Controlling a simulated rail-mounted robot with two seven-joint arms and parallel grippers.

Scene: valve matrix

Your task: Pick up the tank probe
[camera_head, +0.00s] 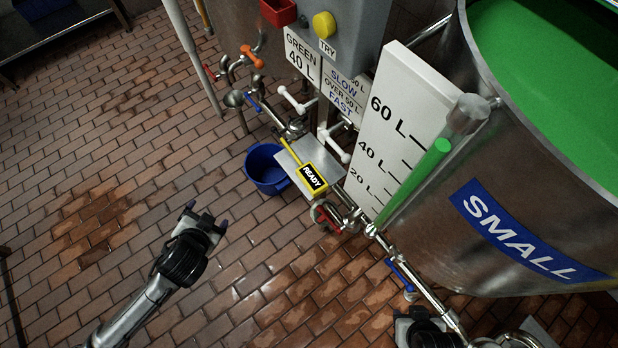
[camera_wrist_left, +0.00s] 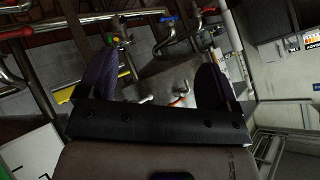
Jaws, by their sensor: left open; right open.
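The tank probe (camera_head: 313,178) is yellow, with a thin stem and a black display reading READY. It lies on a small grey metal shelf (camera_head: 292,157) in front of the tank's level scale. My left gripper (camera_head: 207,217) is open and empty, left of and nearer than the probe, well apart from it. In the left wrist view the two dark fingers (camera_wrist_left: 155,85) stand wide apart with nothing between them. A yellow piece (camera_wrist_left: 65,95) left of them may be part of the probe. My right gripper (camera_head: 424,318) is at the bottom edge, partly cut off, and open.
A blue bucket (camera_head: 265,168) stands on the brick floor left of the shelf. Pipes and a red valve wheel (camera_head: 326,215) sit close to the shelf's near side. The large SMALL tank (camera_head: 480,190) fills the right. The floor at left is clear.

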